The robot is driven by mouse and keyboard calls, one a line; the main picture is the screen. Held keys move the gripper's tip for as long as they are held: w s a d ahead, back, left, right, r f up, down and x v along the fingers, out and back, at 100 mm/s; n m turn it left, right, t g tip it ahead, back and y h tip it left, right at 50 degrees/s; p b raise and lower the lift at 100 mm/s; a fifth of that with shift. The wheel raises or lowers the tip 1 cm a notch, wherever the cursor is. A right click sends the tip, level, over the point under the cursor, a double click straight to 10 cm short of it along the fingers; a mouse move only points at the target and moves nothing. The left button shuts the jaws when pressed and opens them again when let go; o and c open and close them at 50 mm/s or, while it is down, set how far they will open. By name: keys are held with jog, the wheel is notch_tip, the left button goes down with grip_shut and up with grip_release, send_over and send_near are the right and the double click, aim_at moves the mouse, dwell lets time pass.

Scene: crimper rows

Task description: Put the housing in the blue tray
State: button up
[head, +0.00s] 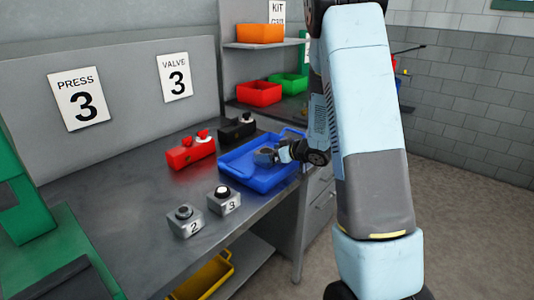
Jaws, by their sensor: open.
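The blue tray (284,182) lies on the grey workbench, near its right edge. A small round grey-brown part (264,157), which looks like the housing, is at the tray's middle, inside its outline. My gripper (278,153) is over the tray, right beside this part on its right. The jaws are open. The view is too small to tell whether the fingers still touch the part or whether it rests fully on the tray floor. My arm hides the area right of the tray.
A green press (45,245) is at left. Shelves behind hold orange (260,33), red (259,93) and green (288,84) bins.

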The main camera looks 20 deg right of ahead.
jog(key=v, duration=0.9)
jog(key=shift+s+d+r, duration=0.1)
jog(key=shift+d+r, duration=0.1)
jog(key=shift+r, duration=0.1)
jog(key=s+d+r+m+h, duration=0.2)
jog(key=s+r+m+h, duration=0.1)
jog(key=r+h, duration=0.3)
jog(key=s+d+r+m+h, duration=0.2)
jog(key=s+r+h, duration=0.1)
jog(key=r, duration=0.5)
jog(key=s+a+r+g, duration=0.1)
jog(key=s+a, duration=0.2)
jog(key=s, duration=0.5)
jog(key=s+a+r+m+g, duration=0.1)
jog(key=s+a+g, duration=0.1)
jog(key=s, duration=0.6)
jog(key=s+a+r+m+g+y, duration=0.1)
jog(key=s+a, duration=0.3)
jog(key=s, duration=0.4)
jog(key=shift+s+r+g, duration=0.2)
jog(key=shift+r+g, duration=0.05)
jog(key=shift+g, duration=0.35)
